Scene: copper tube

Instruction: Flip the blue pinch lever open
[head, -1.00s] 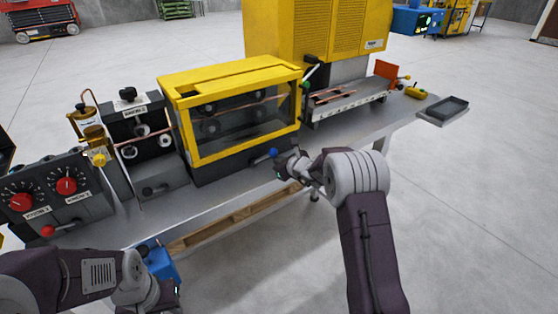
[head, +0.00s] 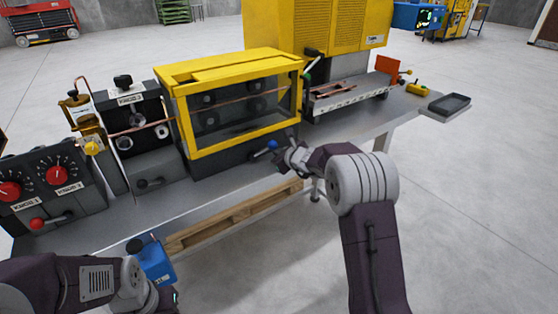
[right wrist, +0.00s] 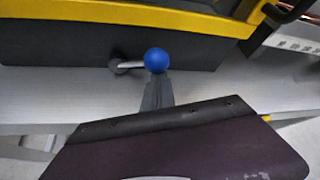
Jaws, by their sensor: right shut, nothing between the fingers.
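The blue pinch lever's ball knob (head: 272,145) sticks out low on the front of the yellow-framed machine box, near its right end. In the right wrist view the blue ball (right wrist: 156,60) sits on a short metal rod (right wrist: 131,64) that points sideways from a dark pivot. My right gripper (head: 287,143) is close beside the ball on its right. In the right wrist view its shut fingertips (right wrist: 157,84) come up right under the ball; I cannot tell if they touch it. My left arm is at the lower left; its fingers are not visible.
The yellow-framed guard box (head: 235,105) stands just behind the lever. A panel with red knobs (head: 57,175) and a red-balled lever (head: 37,223) is at left. A blue container (head: 153,262) is near my left arm. A dark tray (head: 449,105) sits at the bench's far right end.

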